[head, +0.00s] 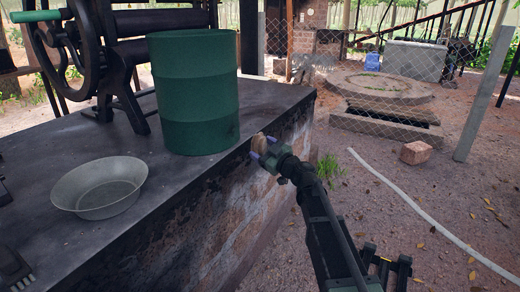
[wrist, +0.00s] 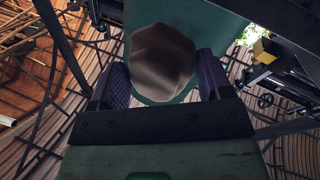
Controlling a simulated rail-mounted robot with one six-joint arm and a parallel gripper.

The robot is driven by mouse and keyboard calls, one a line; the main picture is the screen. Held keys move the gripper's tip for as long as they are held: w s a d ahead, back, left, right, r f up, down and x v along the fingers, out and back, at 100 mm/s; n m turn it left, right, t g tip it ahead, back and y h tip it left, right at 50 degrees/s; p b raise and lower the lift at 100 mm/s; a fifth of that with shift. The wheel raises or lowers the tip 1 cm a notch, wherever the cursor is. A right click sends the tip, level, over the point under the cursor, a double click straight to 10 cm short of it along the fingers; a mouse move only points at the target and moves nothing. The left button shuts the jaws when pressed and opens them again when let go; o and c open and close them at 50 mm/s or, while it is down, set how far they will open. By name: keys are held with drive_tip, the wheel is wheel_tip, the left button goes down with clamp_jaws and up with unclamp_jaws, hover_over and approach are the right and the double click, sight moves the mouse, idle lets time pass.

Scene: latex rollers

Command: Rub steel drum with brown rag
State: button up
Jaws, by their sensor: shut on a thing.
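The steel drum (head: 194,95) is a green ribbed cylinder standing upright on the dark counter (head: 150,172), near its right edge. It also shows in the wrist view (wrist: 188,22), just beyond my gripper. The brown rag (wrist: 160,58) is a bunched, rounded lump between the two purple-grey fingers of my gripper (wrist: 163,76). The gripper is shut on it. In the head view the rag (head: 260,143) is a small tan patch at the tip of my gripper (head: 265,151), right of the drum's lower part. I cannot tell whether the rag touches the drum.
A shallow metal bowl (head: 100,188) sits on the counter left of the drum. A roller machine with a large wheel (head: 78,45) stands behind the drum. Dark objects (head: 14,268) lie at the counter's near left. Right of the counter is open ground with a brick (head: 415,153).

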idle(0.3)
drive_tip(key=shift+m+t+h, duration=0.6)
drive_tip(key=shift+t+h, duration=0.1)
drive_tip(key=shift+h, duration=0.1)
drive_tip(key=shift+w+a+f, duration=0.1)
drive_tip(key=shift+w+a, duration=0.5)
drive_tip(key=shift+a, duration=0.4)
drive_tip(key=shift+w+a+f, duration=0.1)
drive_tip(key=shift+w+a, duration=0.45)
drive_tip(key=shift+a, duration=0.45)
drive_tip(key=shift+w+a, duration=0.6)
drive_tip(key=shift+a, duration=0.4)
drive_tip(key=shift+w+a, duration=0.15)
drive_tip(key=shift+a, duration=0.1)
drive_tip(key=shift+r, duration=0.15)
wheel_tip(320, 180, up, 4)
drive_tip(key=p, duration=0.3)
drive_tip(key=shift+d+f+p, duration=0.1)
drive_tip(key=shift+f+p, duration=0.1)
drive_tip(key=shift+p, duration=0.1)
